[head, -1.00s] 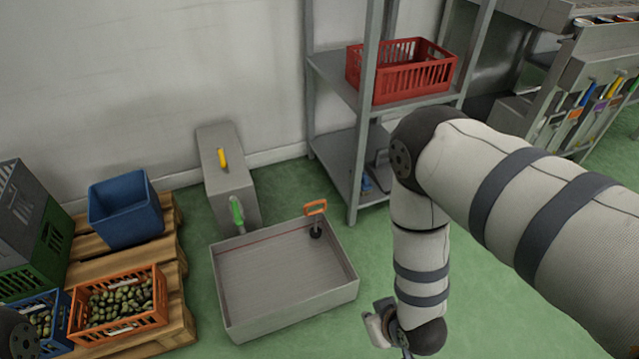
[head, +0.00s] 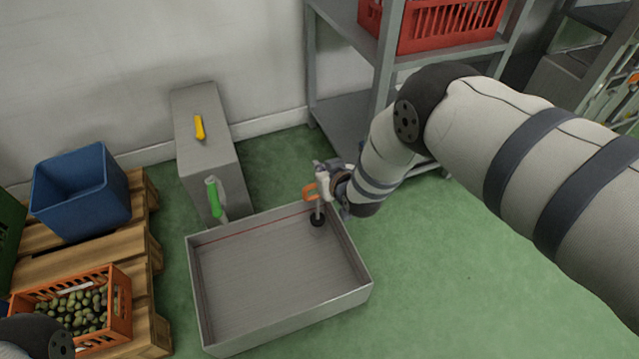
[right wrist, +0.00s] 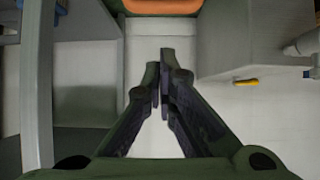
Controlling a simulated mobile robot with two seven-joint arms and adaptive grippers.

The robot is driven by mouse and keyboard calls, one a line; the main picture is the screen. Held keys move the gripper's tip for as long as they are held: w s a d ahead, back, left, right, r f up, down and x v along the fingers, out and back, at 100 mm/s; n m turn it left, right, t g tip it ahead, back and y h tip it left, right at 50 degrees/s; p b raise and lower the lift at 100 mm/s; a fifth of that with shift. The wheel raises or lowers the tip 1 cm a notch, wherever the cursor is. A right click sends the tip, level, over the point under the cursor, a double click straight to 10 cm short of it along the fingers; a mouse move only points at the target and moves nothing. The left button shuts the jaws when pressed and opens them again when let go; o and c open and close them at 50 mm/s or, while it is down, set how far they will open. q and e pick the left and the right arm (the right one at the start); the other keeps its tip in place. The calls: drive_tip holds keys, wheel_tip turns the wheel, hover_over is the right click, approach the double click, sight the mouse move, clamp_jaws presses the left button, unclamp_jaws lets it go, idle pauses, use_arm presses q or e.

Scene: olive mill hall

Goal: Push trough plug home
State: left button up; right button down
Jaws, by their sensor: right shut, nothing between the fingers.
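The trough (head: 280,337) is a shallow grey metal tray on the green floor in the head view. The plug (head: 317,220) has a black disc at the trough's far right corner, a pale stem and an orange loop handle (head: 308,193) above. I cannot tell how deep the disc sits. My right gripper (head: 323,180) is beside the handle and partly covers it; contact cannot be told. In the right wrist view my right gripper (right wrist: 161,72) is shut and empty, with the orange handle (right wrist: 162,6) at the top edge. My left gripper is out of view.
A grey box (head: 207,150) with yellow and green handles stands behind the trough. A wooden pallet (head: 140,285) at left carries a blue bin (head: 82,197) and an orange crate (head: 122,305) of olives. A shelf (head: 345,125) with a red crate (head: 452,22) stands behind right.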

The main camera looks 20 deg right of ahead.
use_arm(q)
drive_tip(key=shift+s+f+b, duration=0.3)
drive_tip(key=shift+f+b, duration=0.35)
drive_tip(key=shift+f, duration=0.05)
use_arm(e)
drive_tip(key=shift+w+f, duration=0.15)
drive_tip(key=shift+f, duration=0.8)
drive_tip(key=shift+w+f, duration=0.1)
drive_tip(key=shift+f, duration=0.85)
use_arm(q)
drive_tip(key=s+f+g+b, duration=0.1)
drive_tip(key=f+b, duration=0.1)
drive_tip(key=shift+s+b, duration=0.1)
drive_tip(key=shift+b, duration=0.25)
use_arm(e)
wheel_tip(320, 180, down, 5)
drive_tip(key=shift+r, duration=0.2)
